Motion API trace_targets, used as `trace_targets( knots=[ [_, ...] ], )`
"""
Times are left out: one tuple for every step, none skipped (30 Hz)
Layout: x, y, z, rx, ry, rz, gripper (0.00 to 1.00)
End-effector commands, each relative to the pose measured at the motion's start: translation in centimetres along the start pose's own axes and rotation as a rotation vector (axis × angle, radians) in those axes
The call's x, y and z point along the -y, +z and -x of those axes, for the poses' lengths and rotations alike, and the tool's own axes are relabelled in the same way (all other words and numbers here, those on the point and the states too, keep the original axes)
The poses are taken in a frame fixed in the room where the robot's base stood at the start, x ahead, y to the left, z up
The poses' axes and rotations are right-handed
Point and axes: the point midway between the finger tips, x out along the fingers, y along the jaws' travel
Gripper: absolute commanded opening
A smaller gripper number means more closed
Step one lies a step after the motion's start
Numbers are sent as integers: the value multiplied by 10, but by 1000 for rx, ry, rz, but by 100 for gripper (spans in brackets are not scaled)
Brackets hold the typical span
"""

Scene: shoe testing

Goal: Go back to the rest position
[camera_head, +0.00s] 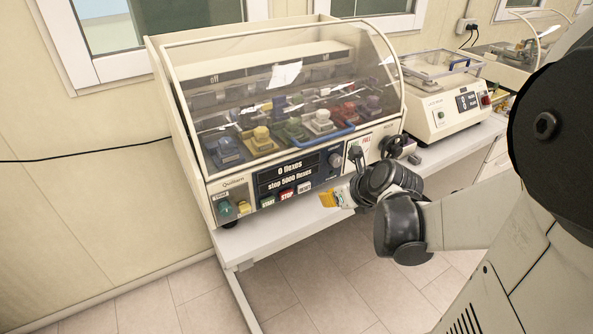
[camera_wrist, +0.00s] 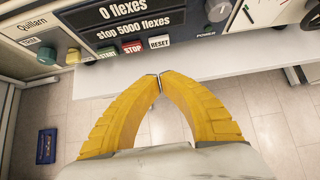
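My gripper (camera_wrist: 159,77) has yellow ribbed fingers. In the wrist view its fingertips meet and nothing shows between them. It is in front of the flex testing machine (camera_head: 208,160), just beyond the table's front edge, below the display and buttons. In the head view the gripper (camera_head: 328,199) shows small and yellow, partly hidden by my wrist. The machine's clear cover (camera_head: 290,85) is down, with several coloured clamps behind it. Its display (camera_wrist: 135,15) reads 0 flexes and stop 5000 flexes.
The white table (camera_head: 262,240) carries the machine. A second device (camera_head: 455,115) with a clear lid stands to its right. A blue item (camera_wrist: 46,146) lies on the tiled floor. The floor (camera_head: 175,300) in front of the table is mostly clear. A black cable (camera_head: 90,160) runs along the wall.

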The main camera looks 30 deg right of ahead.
Motion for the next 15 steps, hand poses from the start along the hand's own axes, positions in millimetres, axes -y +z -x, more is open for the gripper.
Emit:
trace_targets(
  knots=[
    [0,0,0,0,0,0,0],
    [0,0,0,0,0,0,0],
    [0,0,0,0,0,0,0],
    [0,0,0,0,0,0,0],
    [0,0,0,0,0,0,0],
    [0,0,0,0,0,0,0],
    [0,0,0,0,0,0,0],
    [0,0,0,0,0,0,0],
    [0,0,0,0,0,0,0],
    [0,0,0,0,0,0,0],
    [0,0,0,0,0,0,0],
    [0,0,0,0,0,2,0],
    [-1,0,0,-1,1,9,0],
    [-2,0,0,-2,1,25,0],
    [-6,1,1,-6,3,65,0]
  ],
)
